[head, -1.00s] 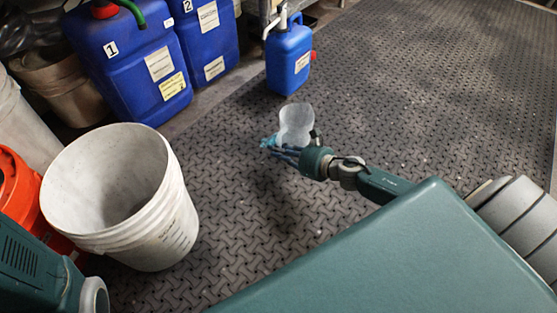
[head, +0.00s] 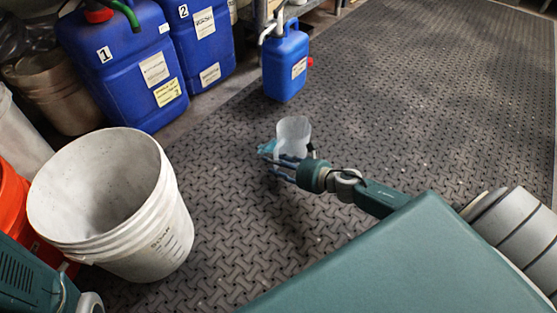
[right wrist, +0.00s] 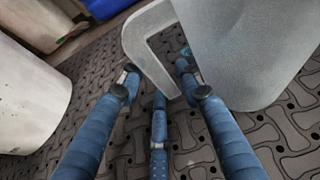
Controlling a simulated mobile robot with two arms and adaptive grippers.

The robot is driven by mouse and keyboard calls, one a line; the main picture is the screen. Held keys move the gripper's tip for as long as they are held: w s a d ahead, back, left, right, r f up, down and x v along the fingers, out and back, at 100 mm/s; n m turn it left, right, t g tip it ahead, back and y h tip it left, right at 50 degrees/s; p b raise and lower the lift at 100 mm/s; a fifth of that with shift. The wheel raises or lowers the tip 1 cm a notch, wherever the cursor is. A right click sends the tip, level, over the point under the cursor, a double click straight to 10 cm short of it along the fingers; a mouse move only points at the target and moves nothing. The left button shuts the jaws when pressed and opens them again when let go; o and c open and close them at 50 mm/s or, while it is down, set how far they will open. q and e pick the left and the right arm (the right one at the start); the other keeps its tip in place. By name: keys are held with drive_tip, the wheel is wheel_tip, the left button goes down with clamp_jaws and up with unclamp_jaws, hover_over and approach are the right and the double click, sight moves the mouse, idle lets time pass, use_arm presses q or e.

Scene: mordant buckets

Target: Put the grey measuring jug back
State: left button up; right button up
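The grey measuring jug (head: 293,131) is pale and translucent and sits at my right gripper (head: 280,168), over the patterned floor mat. In the right wrist view the jug's body (right wrist: 245,45) fills the upper right, with its square handle (right wrist: 137,38) to the left. The blue fingers of my right gripper (right wrist: 158,85) are closed around the lower part of the handle; the exact contact is partly hidden. The jug appears held clear of the mat. My left gripper is out of view.
A large white bucket (head: 150,235) stands at left, beside an orange one (head: 12,190). Blue containers (head: 130,75) marked 1 and 2 stand behind it. A smaller blue canister (head: 285,75) stands beyond the jug. The floor mat (head: 430,100) to the right is clear.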

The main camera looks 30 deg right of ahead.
drive_tip(key=shift+r+p, duration=0.3)
drive_tip(key=shift+r, duration=0.05)
drive_tip(key=p+v, duration=0.4)
drive_tip(key=v, duration=0.8)
drive_tip(key=shift+f+p, duration=0.2)
drive_tip(key=shift+p, duration=0.15)
drive_tip(key=shift+w, duration=0.1)
